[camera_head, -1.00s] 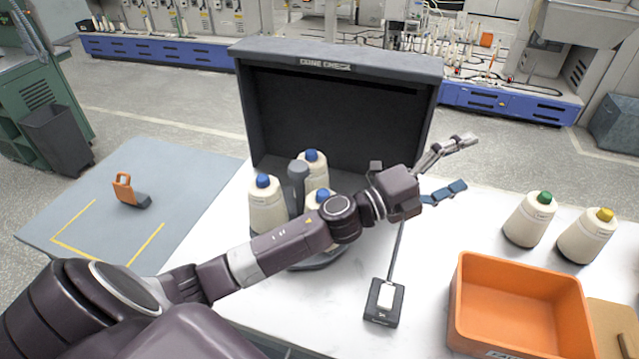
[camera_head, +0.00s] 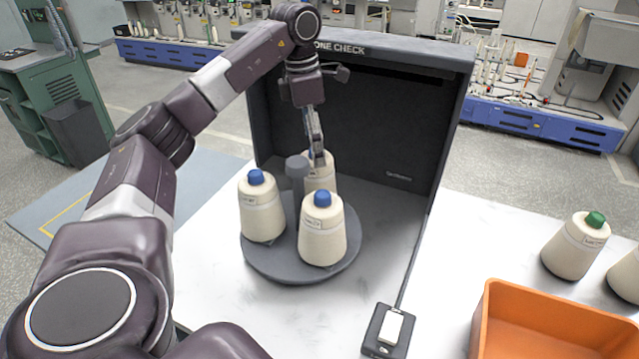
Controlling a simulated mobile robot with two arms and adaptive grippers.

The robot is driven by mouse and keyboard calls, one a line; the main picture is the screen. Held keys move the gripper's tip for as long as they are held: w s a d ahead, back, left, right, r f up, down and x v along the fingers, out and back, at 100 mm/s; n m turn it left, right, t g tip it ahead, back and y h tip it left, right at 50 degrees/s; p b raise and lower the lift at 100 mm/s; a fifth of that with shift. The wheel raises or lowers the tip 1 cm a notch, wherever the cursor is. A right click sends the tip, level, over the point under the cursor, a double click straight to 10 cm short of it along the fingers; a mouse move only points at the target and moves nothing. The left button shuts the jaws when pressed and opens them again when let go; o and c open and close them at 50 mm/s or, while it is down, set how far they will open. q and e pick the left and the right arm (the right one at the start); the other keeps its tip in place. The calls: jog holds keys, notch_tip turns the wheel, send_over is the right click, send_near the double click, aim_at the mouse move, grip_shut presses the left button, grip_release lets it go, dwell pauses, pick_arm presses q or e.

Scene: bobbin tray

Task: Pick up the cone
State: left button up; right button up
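Three cream cones with blue tips stand upright on a round dark turntable (camera_head: 290,268) inside the cone check booth. One is the front left cone (camera_head: 262,215), one the front right cone (camera_head: 322,238), and one the rear cone (camera_head: 321,180), partly hidden. My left gripper (camera_head: 318,158) points down at the top of the rear cone, its fingers overlapping the blue tip's place. Whether the fingers are spread or closed on it cannot be made out. My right gripper is not in view.
The dark booth (camera_head: 385,120) walls stand behind and right of the cones. A grey post (camera_head: 297,180) rises amid the cones. At right are a switch box (camera_head: 388,330), an orange bin (camera_head: 560,325) and a green-tipped cone (camera_head: 575,248). White table lies clear between.

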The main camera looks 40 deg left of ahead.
aim_at(319, 170)
pick_arm(q)
jog(key=f, duration=0.2)
jog(key=f+p, duration=0.1)
jog(key=f, duration=0.4)
jog(key=shift+w+d+f+p, duration=0.15)
jog(key=shift+w+d+p, duration=0.1)
jog(key=shift+w+p, duration=0.1)
jog(key=shift+c, duration=0.3)
jog(key=shift+c, duration=1.2)
jog(key=c, duration=1.3)
